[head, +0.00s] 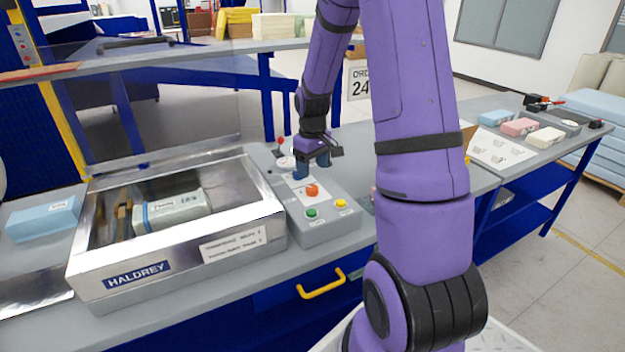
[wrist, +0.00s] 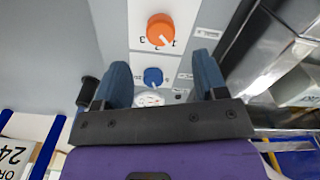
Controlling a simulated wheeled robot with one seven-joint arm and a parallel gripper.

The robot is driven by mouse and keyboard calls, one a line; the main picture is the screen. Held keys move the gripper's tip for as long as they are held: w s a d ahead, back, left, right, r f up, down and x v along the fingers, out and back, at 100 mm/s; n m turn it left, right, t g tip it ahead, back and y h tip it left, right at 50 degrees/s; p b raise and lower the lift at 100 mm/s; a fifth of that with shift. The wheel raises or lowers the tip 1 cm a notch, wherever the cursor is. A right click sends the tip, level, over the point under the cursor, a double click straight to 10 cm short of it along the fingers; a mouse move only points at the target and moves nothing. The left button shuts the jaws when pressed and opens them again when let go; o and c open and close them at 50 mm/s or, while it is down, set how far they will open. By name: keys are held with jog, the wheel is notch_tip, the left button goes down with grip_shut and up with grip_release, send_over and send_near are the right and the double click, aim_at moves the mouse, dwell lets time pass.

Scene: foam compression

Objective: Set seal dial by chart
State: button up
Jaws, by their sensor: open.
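The grey control box (head: 325,228) carries an orange dial (wrist: 160,28) with numbers around it; a 2 and a 3 are partly readable. The orange dial also shows in the head view (head: 312,190). A smaller blue dial (wrist: 153,77) sits beside a round white gauge (wrist: 148,99). Labels naming the dials are too small to read. My gripper (wrist: 163,72) is open above the panel, its blue fingers either side of the blue dial in the picture; contact cannot be told.
Green (head: 311,212) and yellow (head: 341,203) buttons sit at the box's front. The steel HALDREY chamber (head: 180,262) left of it holds a wrapped pack (head: 173,210). A blue block (head: 45,220) lies further left. Blue, pink (head: 520,127) and cream blocks lie right.

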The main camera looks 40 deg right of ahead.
aim_at(312, 187)
jog(key=shift+r, duration=1.8)
